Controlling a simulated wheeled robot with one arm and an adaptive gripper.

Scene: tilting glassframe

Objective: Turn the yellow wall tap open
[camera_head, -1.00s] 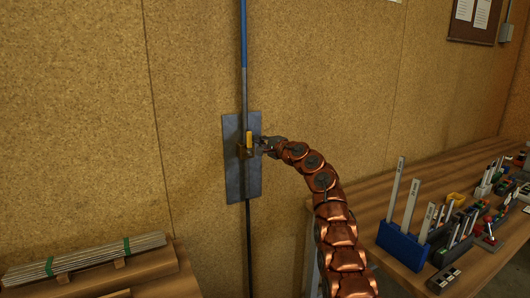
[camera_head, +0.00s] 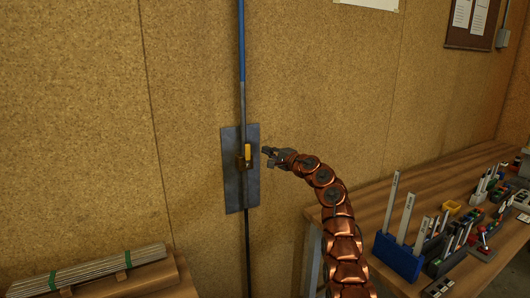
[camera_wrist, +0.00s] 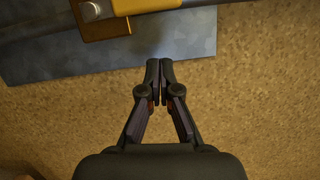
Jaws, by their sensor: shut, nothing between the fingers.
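The yellow tap handle (camera_head: 248,151) sits on a brass valve body (camera_head: 244,163) on the wall pipe, in front of a grey metal plate (camera_head: 232,190). In the head view the handle stands upright, in line with the pipe. The handle also shows at the top of the wrist view (camera_wrist: 145,6), with the brass body (camera_wrist: 95,22) beside it. My gripper (camera_head: 267,151) is to the right of the tap, apart from it. In the wrist view my gripper (camera_wrist: 160,64) has its fingertips together and empty, over the plate's edge.
A blue and grey pipe (camera_head: 242,60) runs up the cork-coloured wall. A bench at the right holds a blue block with upright strips (camera_head: 398,256) and several small items. Bundled rods (camera_head: 95,270) lie at the lower left. The wall around the tap is clear.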

